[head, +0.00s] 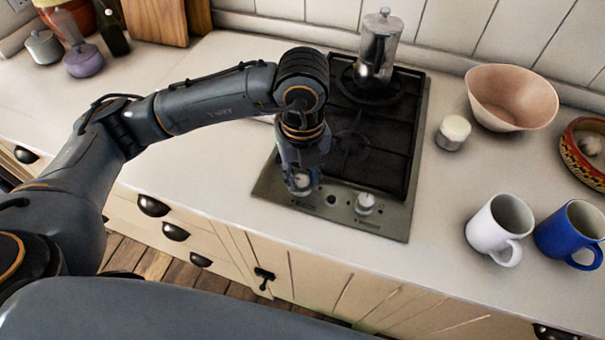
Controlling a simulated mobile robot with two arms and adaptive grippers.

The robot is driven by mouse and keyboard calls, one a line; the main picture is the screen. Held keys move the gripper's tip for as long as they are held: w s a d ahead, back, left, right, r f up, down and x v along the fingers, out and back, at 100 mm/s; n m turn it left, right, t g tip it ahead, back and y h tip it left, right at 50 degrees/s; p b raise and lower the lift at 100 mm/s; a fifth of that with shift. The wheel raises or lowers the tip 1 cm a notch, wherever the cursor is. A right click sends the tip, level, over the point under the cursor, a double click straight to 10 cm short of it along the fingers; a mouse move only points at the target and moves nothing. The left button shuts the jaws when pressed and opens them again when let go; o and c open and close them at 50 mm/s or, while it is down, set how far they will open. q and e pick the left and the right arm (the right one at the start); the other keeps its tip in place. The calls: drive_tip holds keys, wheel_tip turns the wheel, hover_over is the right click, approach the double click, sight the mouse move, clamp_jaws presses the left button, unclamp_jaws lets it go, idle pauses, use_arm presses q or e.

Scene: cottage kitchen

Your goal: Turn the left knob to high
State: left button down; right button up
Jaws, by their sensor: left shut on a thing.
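The cooktop (400,215) is set in the white counter, with two knobs on its front strip. The right knob (365,203) is in plain view and stands free. My left gripper (301,186) points down over the left end of the front strip. It is shut on the left knob (300,183), which is mostly hidden by the gripper, so its setting cannot be read. A small dark button (331,200) sits between the knobs. My right gripper is not in view.
A metal moka pot (378,50) stands on the rear burner. To the right are a small lidded jar (453,132), a pink bowl (511,97), a white mug (492,232) and a blue mug (562,238). The counter left of the cooktop is mostly clear under my arm.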

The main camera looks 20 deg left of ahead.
sight(302, 180)
use_arm(q)
drive_tip(key=c, duration=1)
unclamp_jaws()
drive_tip(key=shift+r, duration=0.1)
wheel_tip(302, 180, up, 12)
drive_tip(key=shift+f, duration=0.1)
